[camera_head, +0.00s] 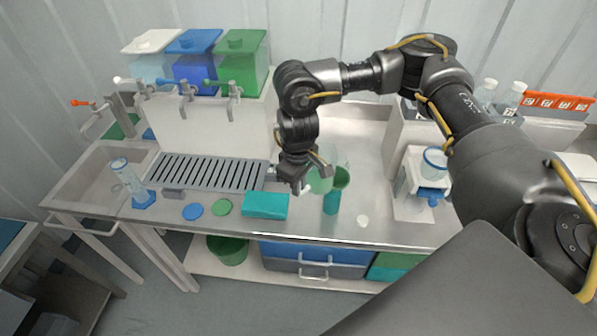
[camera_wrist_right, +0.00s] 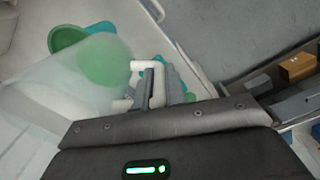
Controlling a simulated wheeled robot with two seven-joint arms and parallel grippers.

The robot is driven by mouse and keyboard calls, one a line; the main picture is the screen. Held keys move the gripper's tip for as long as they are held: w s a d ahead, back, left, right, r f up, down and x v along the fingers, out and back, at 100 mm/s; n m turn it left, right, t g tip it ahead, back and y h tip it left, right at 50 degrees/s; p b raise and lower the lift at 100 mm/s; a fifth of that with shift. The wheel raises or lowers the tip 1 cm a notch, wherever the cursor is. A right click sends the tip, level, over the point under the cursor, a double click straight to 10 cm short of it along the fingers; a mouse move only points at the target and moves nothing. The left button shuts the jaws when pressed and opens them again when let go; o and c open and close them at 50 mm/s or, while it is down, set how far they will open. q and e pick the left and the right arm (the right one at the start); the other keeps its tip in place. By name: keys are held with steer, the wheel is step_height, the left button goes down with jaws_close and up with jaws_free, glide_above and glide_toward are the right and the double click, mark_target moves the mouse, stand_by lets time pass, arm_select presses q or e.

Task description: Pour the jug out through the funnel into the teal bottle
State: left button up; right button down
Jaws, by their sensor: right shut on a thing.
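My right gripper (camera_head: 299,186) is shut on the white handle (camera_wrist_right: 135,82) of the jug, a clear vessel (camera_head: 320,178) with a green tint. The jug fills the left of the wrist view (camera_wrist_right: 45,88), and a green round area (camera_wrist_right: 105,60) shows through it. The jug is held beside the green funnel (camera_head: 342,176) and overlaps it in the head view; its exact tilt is hard to tell. The funnel sits on the teal bottle (camera_head: 331,203), which stands upright on the counter. The funnel also shows in the wrist view (camera_wrist_right: 66,38). My left gripper is out of view.
A teal box (camera_head: 266,205) and blue (camera_head: 193,211) and green (camera_head: 222,207) discs lie along the front edge. A slotted drain grate (camera_head: 208,172) and a graduated cylinder (camera_head: 127,178) are left.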

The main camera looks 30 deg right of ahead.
steer(key=shift+f, duration=0.15)
steer(key=shift+s+a+f+y, duration=0.1)
steer(key=shift+a+f+y, duration=0.25)
steer(key=shift+y, duration=0.55)
steer(key=y, duration=0.2)
steer(key=g+y, duration=0.1)
steer(key=y, duration=0.1)
steer(key=shift+d+g, duration=0.1)
steer(key=shift+g, duration=0.2)
steer(key=shift+d+r+y, duration=0.2)
steer(key=shift+r+y, duration=0.2)
steer(key=shift+y, duration=0.6)
steer(key=shift+d+r+g+y, duration=0.25)
steer(key=shift+g+y, duration=0.15)
steer(key=shift+y, duration=0.2)
steer(key=y+b, duration=0.1)
steer(key=b, duration=0.1)
steer(key=d+r+y+b, duration=0.1)
steer(key=b, duration=0.1)
steer(key=shift+w+d+r+g, duration=0.1)
steer(key=shift+w+r+g, duration=0.1)
steer(key=shift+w+g, duration=0.15)
